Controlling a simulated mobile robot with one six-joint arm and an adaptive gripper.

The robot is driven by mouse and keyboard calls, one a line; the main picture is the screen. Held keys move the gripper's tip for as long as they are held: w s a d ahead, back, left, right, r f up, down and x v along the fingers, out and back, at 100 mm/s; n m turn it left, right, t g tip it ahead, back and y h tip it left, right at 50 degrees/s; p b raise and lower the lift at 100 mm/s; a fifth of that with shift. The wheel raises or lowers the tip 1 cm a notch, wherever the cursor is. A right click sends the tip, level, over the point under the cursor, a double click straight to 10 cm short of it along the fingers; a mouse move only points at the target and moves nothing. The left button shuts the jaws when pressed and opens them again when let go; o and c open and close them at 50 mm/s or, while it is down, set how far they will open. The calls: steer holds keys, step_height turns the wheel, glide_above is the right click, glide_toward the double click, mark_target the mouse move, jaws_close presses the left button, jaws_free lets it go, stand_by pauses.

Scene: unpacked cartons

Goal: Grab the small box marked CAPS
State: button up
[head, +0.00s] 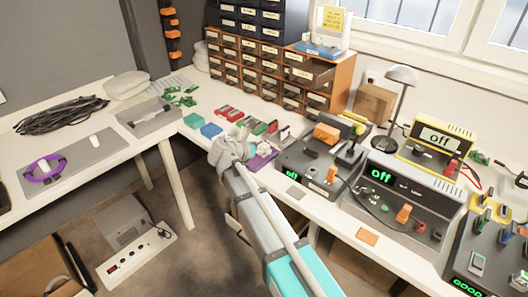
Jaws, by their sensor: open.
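No box with a readable CAPS mark shows; the lettering on the small boxes is too small to read. Small coloured boxes lie on the white bench around my gripper (258,143): a green one (193,120), a blue one (211,131), red ones (234,114) and another green one (258,128). My gripper is open and over the bench, just in front of the red and green boxes. A purple item (262,160) lies beside it, partly covered. My arm and wrist hide part of the bench.
A drawer cabinet (262,68) stands behind the boxes. Grey instruments (318,165) and a power supply (410,190) with a lamp (401,76) fill the right. A cable coil (62,115) and a purple ring (43,168) lie at left. The bench's left corner has some free room.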

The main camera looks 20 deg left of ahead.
steer(key=shift+w+d+f, duration=0.25)
steer(key=shift+w+f, duration=0.1)
steer(key=shift+w, duration=0.25)
jaws_close()
stand_by(0.3)
steer(key=shift+r, duration=0.2)
step_height(320, 180, up, 3)
steer(key=p, duration=0.3)
steer(key=s+r+p, duration=0.9)
steer(key=s, duration=0.5)
steer(key=shift+d+r+p, duration=0.25)
steer(key=shift+r+p, duration=0.1)
steer(key=shift+p, duration=0.05)
